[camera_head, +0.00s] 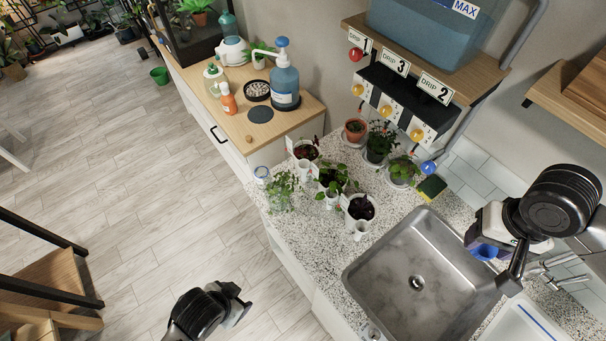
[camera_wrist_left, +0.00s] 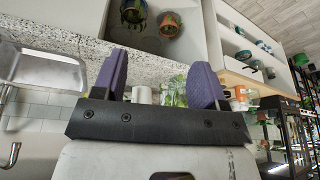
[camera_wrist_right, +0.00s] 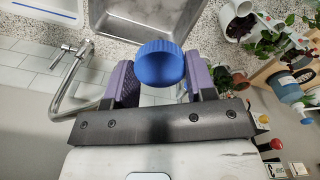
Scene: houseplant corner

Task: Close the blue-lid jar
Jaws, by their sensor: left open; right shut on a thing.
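My right gripper (camera_head: 505,262) is shut on a round blue lid (camera_head: 484,252), held above the counter beside the sink's right edge. In the right wrist view the ribbed blue lid (camera_wrist_right: 160,62) sits between the fingertips of the right gripper (camera_wrist_right: 160,78). My left gripper (camera_head: 238,302) is open and empty, away from the counter's front over the floor. It also shows open in the left wrist view (camera_wrist_left: 161,84). A small clear container with a blue-white top (camera_head: 262,175) stands at the counter's left end. I cannot tell whether it is the jar.
The steel sink (camera_head: 420,280) fills the counter's middle right. Several potted plants (camera_head: 330,178) stand to its left. A tap (camera_head: 548,268) is close to my right gripper. A yellow-green sponge (camera_head: 432,187) lies behind the sink. A small clear object (camera_head: 371,332) is at the sink's front corner.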

